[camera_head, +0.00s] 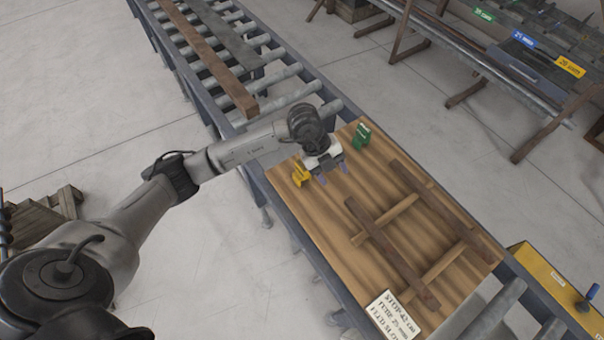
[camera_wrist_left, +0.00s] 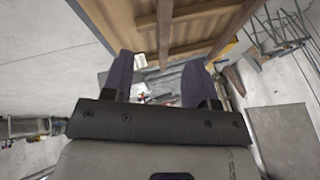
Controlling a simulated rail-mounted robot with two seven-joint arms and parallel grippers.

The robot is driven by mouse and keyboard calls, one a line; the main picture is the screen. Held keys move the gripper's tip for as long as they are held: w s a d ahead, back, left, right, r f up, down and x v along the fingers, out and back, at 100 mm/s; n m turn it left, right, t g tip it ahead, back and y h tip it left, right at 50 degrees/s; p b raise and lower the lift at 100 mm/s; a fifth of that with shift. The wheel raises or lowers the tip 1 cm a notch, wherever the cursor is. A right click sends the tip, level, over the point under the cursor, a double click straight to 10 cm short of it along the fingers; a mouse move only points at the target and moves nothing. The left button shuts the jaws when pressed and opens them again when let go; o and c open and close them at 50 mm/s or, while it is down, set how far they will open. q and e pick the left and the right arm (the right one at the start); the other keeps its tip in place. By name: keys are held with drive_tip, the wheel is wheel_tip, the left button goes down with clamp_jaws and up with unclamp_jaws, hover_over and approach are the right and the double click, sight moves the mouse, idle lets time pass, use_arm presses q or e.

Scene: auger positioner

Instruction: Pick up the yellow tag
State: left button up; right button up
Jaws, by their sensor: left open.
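The yellow tag (camera_head: 300,172) stands on the left end of the wooden board (camera_head: 330,213) in the head view. My left gripper (camera_head: 333,174) is just right of it, above the board, with its two purple fingers apart. In the left wrist view the fingers (camera_wrist_left: 158,78) are also spread with nothing held between them. The yellow tag cannot be made out in the wrist view. A green tag (camera_head: 362,135) stands at the board's far corner, right of the gripper. My right gripper is in neither view.
Two dark bars (camera_head: 392,252) and pale crosspieces (camera_head: 441,264) lie on the board. A white printed card (camera_head: 392,316) is at its near edge. The roller conveyor (camera_head: 268,72) carries a brown beam (camera_head: 207,57). A rack with coloured labels (camera_head: 523,40) stands at upper right.

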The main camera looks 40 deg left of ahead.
sight(303, 166)
use_arm(q)
drive_tip(key=w+a+n+g+y, duration=0.1)
drive_tip(key=a+n+y, duration=0.3)
drive_tip(key=a, duration=0.6)
drive_tip(key=shift+m+y, duration=0.5)
drive_tip(key=shift+y, duration=0.3)
drive_tip(key=f, duration=0.6)
drive_tip(key=shift+a+f+p, duration=0.35)
drive_tip(key=shift+a+f, duration=0.05)
drive_tip(key=shift+f, duration=0.65)
wheel_tip(303, 166, down, 4)
drive_tip(key=shift+r+p, duration=0.1)
drive_tip(key=shift+p, duration=0.75)
drive_tip(key=shift+w+f, duration=0.1)
drive_tip(key=shift+f, duration=0.55)
drive_tip(key=c, duration=0.9)
clamp_jaws()
